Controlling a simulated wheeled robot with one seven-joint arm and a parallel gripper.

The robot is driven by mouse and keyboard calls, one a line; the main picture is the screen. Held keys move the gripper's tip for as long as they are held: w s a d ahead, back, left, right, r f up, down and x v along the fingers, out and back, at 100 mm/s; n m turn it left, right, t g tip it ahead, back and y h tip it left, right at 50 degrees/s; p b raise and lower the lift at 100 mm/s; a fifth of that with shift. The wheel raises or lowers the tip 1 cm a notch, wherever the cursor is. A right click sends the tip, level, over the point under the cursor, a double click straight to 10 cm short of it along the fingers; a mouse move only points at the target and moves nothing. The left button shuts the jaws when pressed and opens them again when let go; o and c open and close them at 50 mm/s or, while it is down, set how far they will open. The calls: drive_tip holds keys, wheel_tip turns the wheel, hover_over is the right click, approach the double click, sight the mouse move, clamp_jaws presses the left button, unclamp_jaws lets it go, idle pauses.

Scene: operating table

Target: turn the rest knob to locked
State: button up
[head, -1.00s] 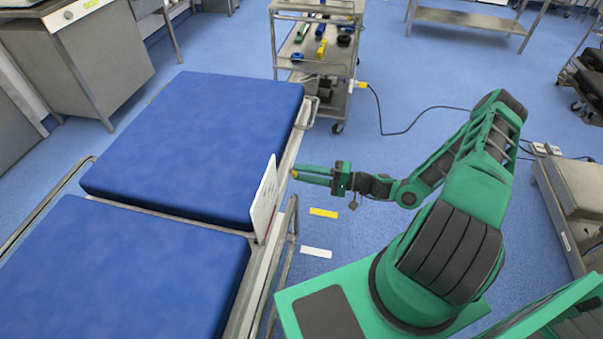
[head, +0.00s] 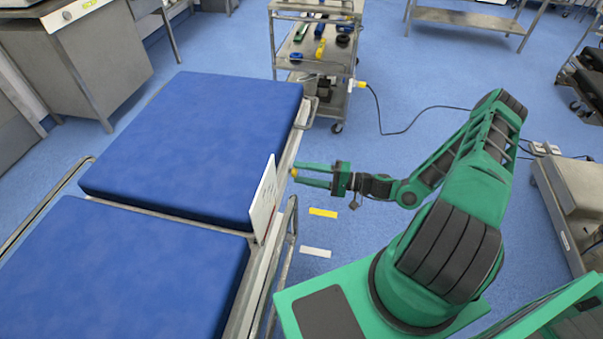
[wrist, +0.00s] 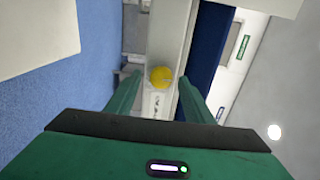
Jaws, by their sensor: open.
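The rest knob (wrist: 161,77) is a round yellow knob on the pale side rail of the table. It shows between my fingers in the wrist view, and as a small yellow spot at the fingertips in the head view (head: 294,173). My gripper (head: 296,177) is open beside the rail, with its fingers pointing left at the knob. In the wrist view my gripper (wrist: 162,88) has one green finger on each side of the knob, with gaps visible. I cannot tell the knob's setting.
A white panel (head: 263,200) stands upright at the table edge, close to my gripper. The operating table (head: 190,140) has blue pads. A cart (head: 318,55) with tools stands behind. A yellow strip (head: 323,212) and a white strip (head: 315,252) mark the floor.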

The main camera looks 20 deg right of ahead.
drive_tip(key=v, duration=1)
drive_tip(key=shift+d, duration=0.3)
drive_tip(key=shift+s, duration=0.25)
drive_tip(key=s+d+r+g+h, duration=0.2)
drive_tip(key=s+r+h, duration=0.3)
drive_tip(key=s+r, duration=0.3)
drive_tip(key=s+d+r+g+h, duration=0.2)
drive_tip(key=s+r+g+h, duration=0.2)
drive_tip(key=r, duration=0.9)
drive_tip(key=s+d+r+g+h, duration=0.3)
drive_tip(key=s+r+g+h, duration=0.1)
drive_tip(key=s+r, duration=0.6)
drive_tip(key=shift+s+r+n+h, duration=0.3)
drive_tip(key=shift+s+h, duration=0.6)
